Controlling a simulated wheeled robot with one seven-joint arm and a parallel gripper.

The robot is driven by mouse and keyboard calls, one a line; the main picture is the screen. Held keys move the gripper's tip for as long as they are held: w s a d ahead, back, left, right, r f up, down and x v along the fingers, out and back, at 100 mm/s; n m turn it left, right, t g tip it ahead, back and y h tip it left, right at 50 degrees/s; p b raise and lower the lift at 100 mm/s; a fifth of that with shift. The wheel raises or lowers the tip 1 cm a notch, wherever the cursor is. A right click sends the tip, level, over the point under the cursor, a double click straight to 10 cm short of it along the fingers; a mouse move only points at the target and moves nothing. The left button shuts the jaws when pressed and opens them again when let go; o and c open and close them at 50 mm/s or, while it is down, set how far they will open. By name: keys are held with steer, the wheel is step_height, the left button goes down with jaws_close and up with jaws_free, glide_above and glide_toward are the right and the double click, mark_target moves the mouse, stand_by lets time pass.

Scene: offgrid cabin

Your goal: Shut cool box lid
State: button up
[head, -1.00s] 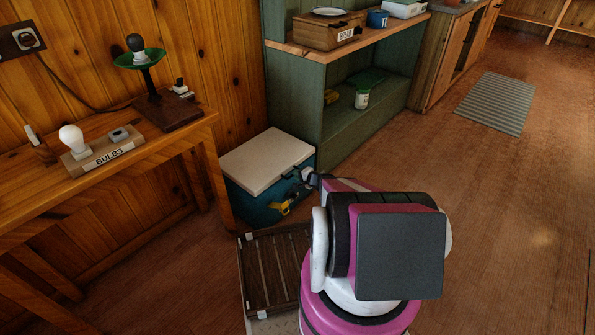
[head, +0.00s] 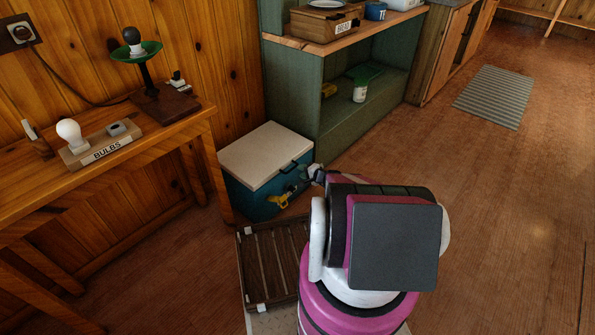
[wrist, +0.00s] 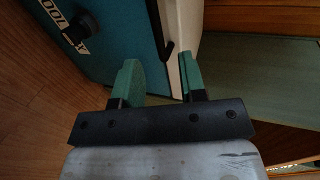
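The cool box (head: 248,200) is a teal box on the floor between the wooden table and the green shelf unit. Its cream lid (head: 265,150) lies flat over the top in the head view. I cannot tell whether it is fully seated. In the wrist view the teal side (wrist: 115,30) and the lid's cream edge (wrist: 186,35) show just beyond the fingers, with a dark catch between them. My gripper (wrist: 160,82) is open, its two green fingers apart and empty, close to the box's front. In the head view my arm partly hides it.
A slatted dark wooden rack (head: 270,262) lies on the floor in front of the box. The wooden table (head: 120,165) stands at left, with a bulb holder (head: 100,150). The green shelf unit (head: 345,130) stands close behind and right.

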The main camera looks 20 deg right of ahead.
steer(key=v, duration=0.5)
steer(key=shift+s+d+r, duration=0.15)
steer(key=shift+s, duration=0.2)
steer(key=s+a+r+n+g, duration=0.5)
steer(key=a+r+n+g, duration=0.3)
steer(key=a+r, duration=0.3)
steer(key=s+a+r+n+g+h, duration=0.1)
steer(key=s+r+n+g+h, duration=0.2)
steer(key=s+r+h, duration=0.3)
step_height(320, 180, up, 4)
steer(key=shift+s+a+f+g+h, duration=0.1)
steer(key=shift+s+a+g+h, duration=0.25)
steer(key=shift+h, duration=0.65)
